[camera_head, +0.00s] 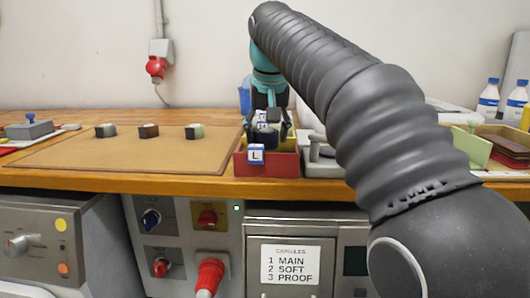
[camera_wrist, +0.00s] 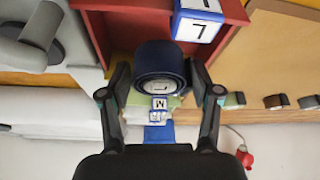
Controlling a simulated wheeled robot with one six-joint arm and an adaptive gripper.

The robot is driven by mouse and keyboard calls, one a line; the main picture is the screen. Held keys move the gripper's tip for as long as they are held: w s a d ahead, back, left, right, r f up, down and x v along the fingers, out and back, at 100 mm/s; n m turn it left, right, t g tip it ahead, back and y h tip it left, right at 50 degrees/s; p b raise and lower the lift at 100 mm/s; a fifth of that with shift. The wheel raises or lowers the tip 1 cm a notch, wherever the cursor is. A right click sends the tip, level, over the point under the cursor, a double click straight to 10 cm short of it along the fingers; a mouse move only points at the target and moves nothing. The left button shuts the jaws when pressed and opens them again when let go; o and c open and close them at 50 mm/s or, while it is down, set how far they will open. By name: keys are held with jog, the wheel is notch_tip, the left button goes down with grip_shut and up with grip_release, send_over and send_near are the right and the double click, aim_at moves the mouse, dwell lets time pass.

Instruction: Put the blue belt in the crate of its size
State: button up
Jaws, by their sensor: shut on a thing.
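My gripper (camera_head: 268,130) is shut on the rolled blue belt (camera_wrist: 160,60), low over the red crate (camera_head: 267,165) at the table's front edge. The red crate carries a white and blue tag with an L, which also shows large in the wrist view (camera_wrist: 197,27). The belt is dark blue, and a pale round face with a small mark shows on its near side in the wrist view. Whether the belt touches the crate floor is hidden. Behind the belt in the wrist view is a tag with an M (camera_wrist: 159,103), and a blue container (camera_wrist: 158,134) beyond it.
A tan mat (camera_head: 120,153) left of the crate bears three other small rolls: a grey-black one (camera_head: 106,131), a brown one (camera_head: 149,131) and a greenish one (camera_head: 194,132). A grey metal fixture (camera_head: 318,155) stands close to the crate's right. Bottles (camera_head: 488,100) stand far right.

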aim_at(267, 150)
jog(key=shift+d+f+b, duration=0.1)
jog(key=shift+f+b, duration=1.05)
jog(key=shift+f, duration=1.05)
jog(key=shift+r, duration=0.15)
jog(key=o, duration=1.3)
jog(key=shift+o, duration=0.2)
jog(key=p+v, duration=0.2)
jog(key=v, duration=1)
